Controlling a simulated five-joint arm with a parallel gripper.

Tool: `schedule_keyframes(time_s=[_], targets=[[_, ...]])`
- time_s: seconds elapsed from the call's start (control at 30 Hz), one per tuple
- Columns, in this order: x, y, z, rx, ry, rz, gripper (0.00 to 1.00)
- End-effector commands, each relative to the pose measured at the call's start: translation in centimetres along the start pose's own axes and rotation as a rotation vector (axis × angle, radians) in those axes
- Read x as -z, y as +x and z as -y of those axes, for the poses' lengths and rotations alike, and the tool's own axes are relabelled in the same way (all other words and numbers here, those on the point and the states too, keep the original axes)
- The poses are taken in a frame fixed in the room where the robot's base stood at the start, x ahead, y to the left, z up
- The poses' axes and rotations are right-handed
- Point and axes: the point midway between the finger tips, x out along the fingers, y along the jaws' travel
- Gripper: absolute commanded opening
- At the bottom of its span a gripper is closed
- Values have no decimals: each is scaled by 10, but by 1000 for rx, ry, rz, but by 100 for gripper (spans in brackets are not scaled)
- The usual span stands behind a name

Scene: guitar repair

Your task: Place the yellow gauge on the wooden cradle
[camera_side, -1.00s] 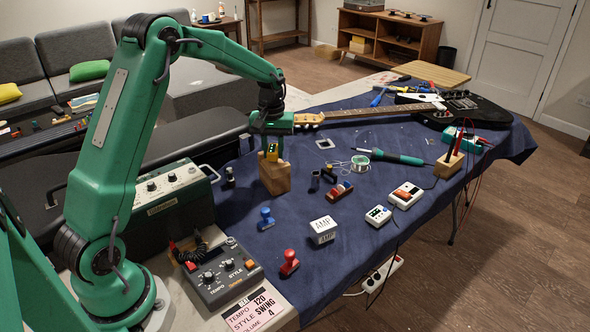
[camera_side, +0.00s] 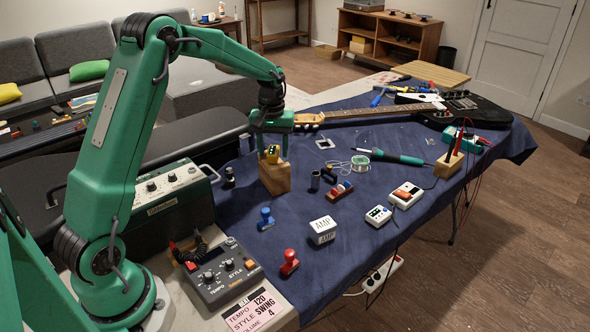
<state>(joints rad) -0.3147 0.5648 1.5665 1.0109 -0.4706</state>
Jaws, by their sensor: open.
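The yellow gauge (camera_side: 273,153) sits on top of the wooden cradle (camera_side: 275,180), a pale block standing on the blue cloth. The gauge looks slightly tilted, and its dark face shows. My gripper (camera_side: 272,150) is open, pointing down, with its fingers on either side of the gauge's upper part. I cannot tell whether a finger touches the gauge. The gauge's underside and the cradle's top are partly hidden.
The guitar neck (camera_side: 370,113) lies behind. A blue stamp (camera_side: 266,219) and a white AMP box (camera_side: 322,230) stand in front.

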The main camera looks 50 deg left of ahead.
Motion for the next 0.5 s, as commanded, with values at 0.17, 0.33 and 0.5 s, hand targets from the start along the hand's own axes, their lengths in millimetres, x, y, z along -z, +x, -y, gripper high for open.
schedule_keyframes(time_s=[0.17,0.33,0.5], targets=[[1,-23,0,-2,0,-4,49],[1,-50,0,-2,0,-5,49],[1,-78,0,-2,0,-4,49]])
